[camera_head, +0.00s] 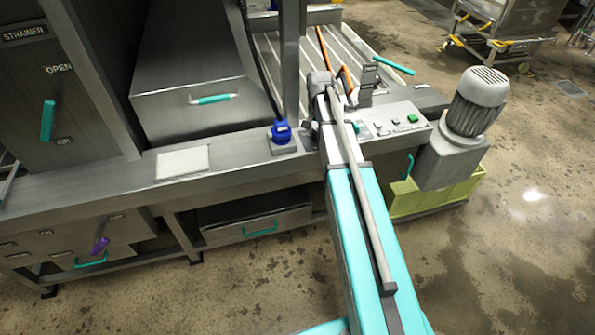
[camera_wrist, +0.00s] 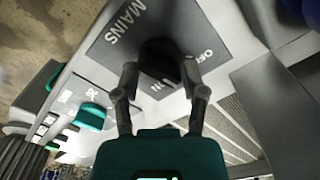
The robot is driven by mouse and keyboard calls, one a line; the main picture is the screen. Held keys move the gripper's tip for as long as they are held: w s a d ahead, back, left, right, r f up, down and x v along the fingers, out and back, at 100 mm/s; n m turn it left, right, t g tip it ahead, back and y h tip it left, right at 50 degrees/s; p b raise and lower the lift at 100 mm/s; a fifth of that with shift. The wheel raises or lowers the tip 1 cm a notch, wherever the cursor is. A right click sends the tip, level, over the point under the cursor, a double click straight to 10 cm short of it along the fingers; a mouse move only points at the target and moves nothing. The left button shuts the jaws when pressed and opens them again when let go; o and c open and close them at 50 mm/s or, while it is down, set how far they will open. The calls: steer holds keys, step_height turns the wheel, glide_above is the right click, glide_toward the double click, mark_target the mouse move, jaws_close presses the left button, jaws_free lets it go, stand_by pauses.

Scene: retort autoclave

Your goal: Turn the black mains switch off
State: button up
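The black mains switch (camera_wrist: 158,56) sits on a dark plate (camera_wrist: 112,38) lettered MAINS in the wrist view. OFF is printed to the right of the switch, and a second, partly covered mark is below it. My gripper (camera_wrist: 160,68) is open, with one finger on the left and one on the right of the switch. I cannot tell whether the fingertips touch it. Which mark the switch points to is not clear. In the head view my arm reaches to the back of the bench, and the switch cannot be made out there.
A blue plug (camera_head: 281,131) stands on the bench left of my arm.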

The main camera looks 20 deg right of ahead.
mark_target(317, 131)
steer(key=shift+m, duration=0.4)
steer(key=shift+r+p, duration=0.4)
step_height(317, 131, up, 13)
steer(key=p, duration=1.3)
steer(key=s+a+f+n+b, duration=0.4)
steer(key=s+a, duration=0.2)
steer(key=s, duration=0.4)
steer(key=s+a+f+n+b, duration=0.4)
steer(key=s+a, duration=0.3)
steer(key=s, duration=0.3)
steer(key=shift+s+f+n, duration=0.15)
steer(key=shift+s+n, duration=0.2)
steer(key=shift+n, duration=0.05)
steer(key=shift+a, duration=0.1)
